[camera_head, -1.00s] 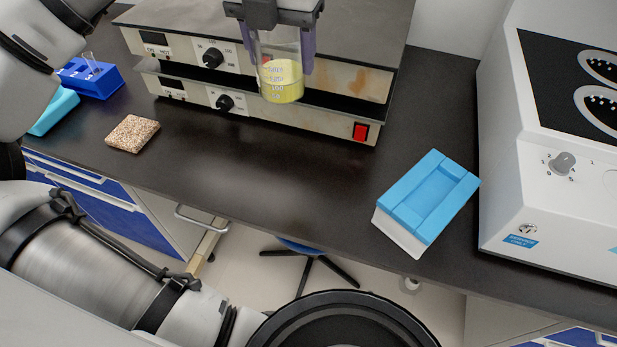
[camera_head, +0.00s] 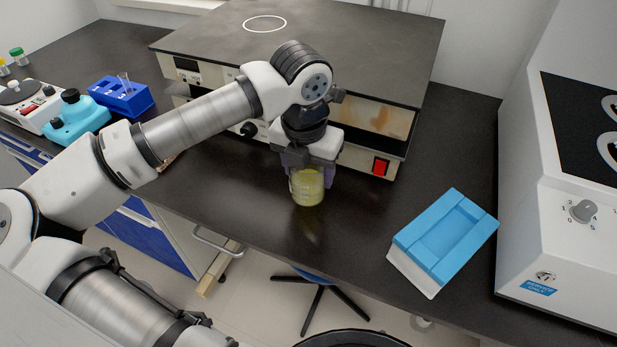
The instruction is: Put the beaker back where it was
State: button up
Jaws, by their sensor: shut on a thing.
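The beaker (camera_head: 307,187) is clear glass with yellow liquid and printed marks. It is upright, low over the black bench top in front of the heater unit. I cannot tell whether its base touches the bench. My gripper (camera_head: 312,172) points down and is shut on the beaker, with a dark finger at each side of its upper part. The rim is hidden by the gripper.
The heater unit (camera_head: 350,45) with a flat dark top stands behind. A blue-topped box (camera_head: 445,238) lies to the right, near the front edge. A white machine (camera_head: 550,200) fills the far right. A blue tube rack (camera_head: 122,97) and a cyan device (camera_head: 76,120) are at left. Bench around the beaker is clear.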

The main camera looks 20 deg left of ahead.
jog(key=shift+f, duration=1.55)
jog(key=shift+f, duration=0.2)
jog(key=o, duration=1.1)
jog(key=shift+r, duration=0.1)
jog(key=shift+r, duration=0.3)
notch_tip(320, 180, up, 12)
jog(key=s, duration=0.1)
jog(key=shift+s+f+b, duration=0.2)
jog(key=shift+b, duration=0.1)
jog(key=shift+s, duration=0.1)
